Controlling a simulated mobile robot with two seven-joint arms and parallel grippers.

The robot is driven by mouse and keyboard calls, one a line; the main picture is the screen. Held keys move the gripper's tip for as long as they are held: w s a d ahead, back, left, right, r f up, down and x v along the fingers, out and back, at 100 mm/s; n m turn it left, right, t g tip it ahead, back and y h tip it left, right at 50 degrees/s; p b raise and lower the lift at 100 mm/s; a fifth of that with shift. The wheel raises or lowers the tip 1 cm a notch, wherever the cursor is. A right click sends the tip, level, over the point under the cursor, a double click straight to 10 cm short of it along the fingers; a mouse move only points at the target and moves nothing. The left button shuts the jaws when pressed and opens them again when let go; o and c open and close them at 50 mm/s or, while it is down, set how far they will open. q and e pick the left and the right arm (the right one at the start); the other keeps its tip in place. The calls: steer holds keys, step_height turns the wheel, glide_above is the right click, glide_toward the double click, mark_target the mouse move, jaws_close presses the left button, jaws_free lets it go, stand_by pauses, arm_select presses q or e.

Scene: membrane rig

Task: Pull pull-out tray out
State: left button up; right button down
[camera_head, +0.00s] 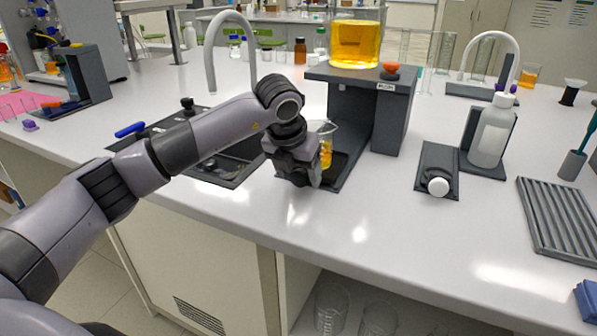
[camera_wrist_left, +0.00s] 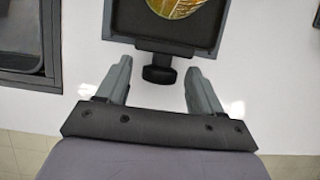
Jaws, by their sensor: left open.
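The pull-out tray (camera_wrist_left: 123,21) is a dark tray at the foot of a dark grey stand (camera_head: 390,122). A glass beaker (camera_head: 327,140) with amber liquid stands in it, and its round base shows in the left wrist view (camera_wrist_left: 176,6). A black knob (camera_wrist_left: 159,72) sticks out from the tray's front edge. My left gripper (camera_head: 303,184) is in front of the tray. In the left wrist view its two fingers (camera_wrist_left: 160,85) are open on either side of the knob, with gaps to it. The arm and gripper hide part of the tray in the head view. My right gripper is not in view.
A large vessel of yellow liquid (camera_head: 356,44) sits on top of the stand. A sink (camera_head: 212,168) lies left of the tray. A white bottle (camera_head: 491,135) and a ribbed grey rack (camera_head: 560,218) are to the right. The bench front near the gripper is clear.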

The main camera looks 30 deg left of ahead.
arm_select(q)
steer(key=v, duration=0.7)
stand_by(0.6)
